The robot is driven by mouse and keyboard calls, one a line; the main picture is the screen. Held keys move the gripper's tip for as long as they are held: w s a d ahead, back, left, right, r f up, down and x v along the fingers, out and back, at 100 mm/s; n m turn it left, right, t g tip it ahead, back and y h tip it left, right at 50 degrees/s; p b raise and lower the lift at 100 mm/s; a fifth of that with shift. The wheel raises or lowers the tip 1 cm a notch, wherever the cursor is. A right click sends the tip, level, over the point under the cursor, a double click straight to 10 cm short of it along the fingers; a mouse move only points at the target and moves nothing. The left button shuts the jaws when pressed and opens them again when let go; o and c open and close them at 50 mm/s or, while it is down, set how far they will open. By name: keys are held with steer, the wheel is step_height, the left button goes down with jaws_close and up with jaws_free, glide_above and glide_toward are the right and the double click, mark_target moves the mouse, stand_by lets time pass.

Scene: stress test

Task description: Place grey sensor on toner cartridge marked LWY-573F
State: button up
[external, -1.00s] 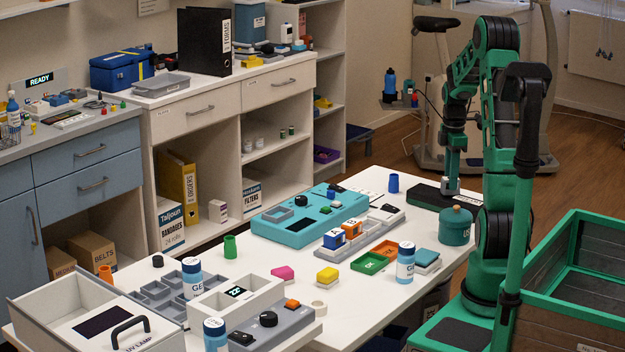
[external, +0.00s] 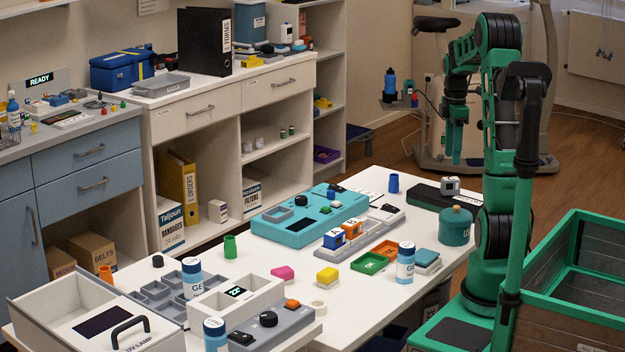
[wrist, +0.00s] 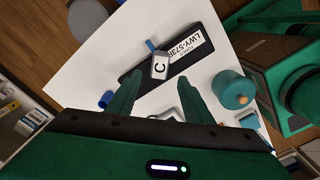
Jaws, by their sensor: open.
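The black toner cartridge (external: 428,194) lies near the far right end of the white table. Its white label reads LWY-573F in the wrist view (wrist: 190,45). The grey sensor (external: 450,185) rests on top of the cartridge, toward its right part in the external view. In the wrist view the sensor (wrist: 160,66) shows a white face marked C and sits beside the label. My gripper (external: 455,161) is above the sensor, apart from it. In the wrist view its fingers (wrist: 158,77) are spread and nothing is between them.
A teal canister (external: 455,227) stands close to the cartridge, and a blue cup (external: 393,183) is on its other side. A green-framed crate (external: 570,235) stands right of my arm.

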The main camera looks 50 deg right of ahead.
steer(key=s+a+r+m, duration=0.2)
steer(key=a+r+m, duration=0.1)
steer(key=a+r, duration=0.3)
steer(key=s+a+f+m, duration=0.3)
steer(key=s+a+m, duration=0.3)
steer(key=s+a, duration=0.2)
steer(key=s+a+f+m, duration=0.4)
steer(key=s+a+m, duration=0.2)
steer(key=a, duration=0.7)
steer(key=shift+s, duration=1.25)
